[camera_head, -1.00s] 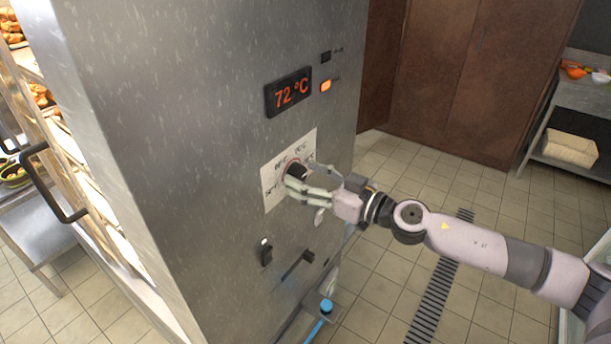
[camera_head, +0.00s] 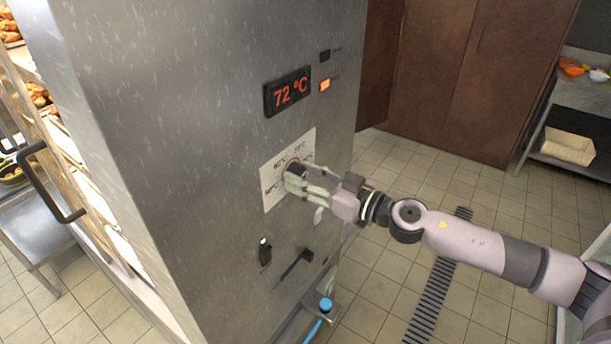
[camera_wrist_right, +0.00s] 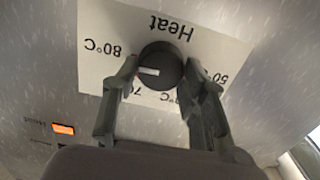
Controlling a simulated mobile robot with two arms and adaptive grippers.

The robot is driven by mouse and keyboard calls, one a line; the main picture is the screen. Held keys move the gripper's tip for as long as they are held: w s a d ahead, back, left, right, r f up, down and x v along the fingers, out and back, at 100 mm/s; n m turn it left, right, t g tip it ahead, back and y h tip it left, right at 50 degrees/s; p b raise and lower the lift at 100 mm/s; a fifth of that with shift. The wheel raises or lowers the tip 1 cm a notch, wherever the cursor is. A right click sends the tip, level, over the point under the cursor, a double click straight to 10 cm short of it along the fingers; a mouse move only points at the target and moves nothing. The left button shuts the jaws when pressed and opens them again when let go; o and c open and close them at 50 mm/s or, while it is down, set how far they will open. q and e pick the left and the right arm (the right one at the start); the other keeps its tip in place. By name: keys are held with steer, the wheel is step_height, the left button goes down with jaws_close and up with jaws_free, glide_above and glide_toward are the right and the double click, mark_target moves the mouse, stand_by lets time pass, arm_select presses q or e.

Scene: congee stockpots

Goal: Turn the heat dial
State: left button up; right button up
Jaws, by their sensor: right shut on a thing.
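The black heat dial (camera_head: 295,170) sits on a white label plate (camera_head: 271,178) on the side of the steel cabinet. In the right wrist view the dial (camera_wrist_right: 168,58) shows upside down, under the word "Heat", its white pointer line lying between the 80°C and 70°C marks. My right gripper (camera_head: 296,181) is at the dial, shut on it; in the wrist view its two fingers (camera_wrist_right: 158,85) stand on either side of the knob. The fingers hide part of the scale. My left gripper is not in view.
A display (camera_head: 288,92) above the dial reads 72 °C, with a lit orange indicator (camera_head: 324,85) beside it. A switch (camera_head: 265,252) and a lever (camera_head: 296,263) stick out below. A door handle (camera_head: 47,180) juts out at left. Tiled floor (camera_head: 400,300) is open at right.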

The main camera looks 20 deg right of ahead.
steer(key=n+p, duration=0.1)
steer(key=n, duration=2.2)
steer(key=shift+s+a+f, duration=0.15)
steer(key=shift+f, duration=0.25)
steer(key=o, duration=1.1)
steer(key=shift+o, duration=0.2)
